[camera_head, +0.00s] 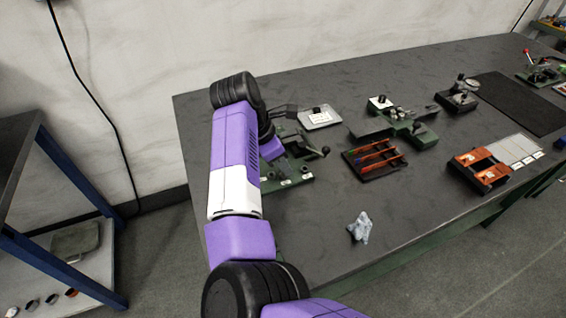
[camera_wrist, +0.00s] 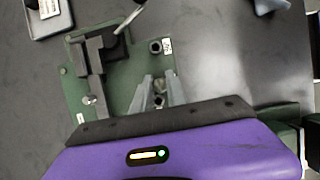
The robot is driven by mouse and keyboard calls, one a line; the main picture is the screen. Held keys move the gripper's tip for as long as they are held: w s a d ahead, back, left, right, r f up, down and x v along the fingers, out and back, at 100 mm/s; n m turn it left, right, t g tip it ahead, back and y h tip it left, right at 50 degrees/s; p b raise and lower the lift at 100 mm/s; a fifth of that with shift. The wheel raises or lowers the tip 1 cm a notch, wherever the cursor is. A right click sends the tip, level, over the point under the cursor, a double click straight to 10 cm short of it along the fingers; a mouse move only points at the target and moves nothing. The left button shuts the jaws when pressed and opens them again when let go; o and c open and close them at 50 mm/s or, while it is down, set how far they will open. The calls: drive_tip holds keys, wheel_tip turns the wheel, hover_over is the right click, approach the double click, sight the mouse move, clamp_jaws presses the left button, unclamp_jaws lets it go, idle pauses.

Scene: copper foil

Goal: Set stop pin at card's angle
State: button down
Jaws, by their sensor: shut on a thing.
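A green fixture (camera_wrist: 115,85) with a dark block and lever lies under my gripper in the wrist view; it also shows beside my arm in the head view (camera_head: 296,182). My gripper (camera_wrist: 159,84) points down over the plate's right part, its grey fingers shut on a small metal piece (camera_wrist: 159,100), likely the stop pin. Whether the pin sits in a hole cannot be told. A dark round hole (camera_wrist: 155,47) with a white label is just beyond the fingertips. A white card (camera_head: 320,117) lies in a grey tray behind the fixture; its angle marking is unreadable.
A rack with orange and red strips (camera_head: 375,158) stands right of the fixture. Another green fixture (camera_head: 410,125) is behind it. A crumpled pale cloth (camera_head: 360,227) lies near the front edge. Bare dark table (camera_head: 290,235) surrounds the cloth.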

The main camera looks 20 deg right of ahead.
drive_tip(key=c, duration=1.6)
unclamp_jaws()
drive_tip(key=shift+c, duration=0.2)
drive_tip(key=shift+r+p, duration=0.75)
drive_tip(key=shift+r, duration=0.75)
drive_tip(key=shift+o, duration=0.4)
drive_tip(key=o, duration=0.5)
drive_tip(key=shift+c, duration=0.2)
drive_tip(key=shift+r+p, duration=0.95)
drive_tip(key=shift+r, duration=1.05)
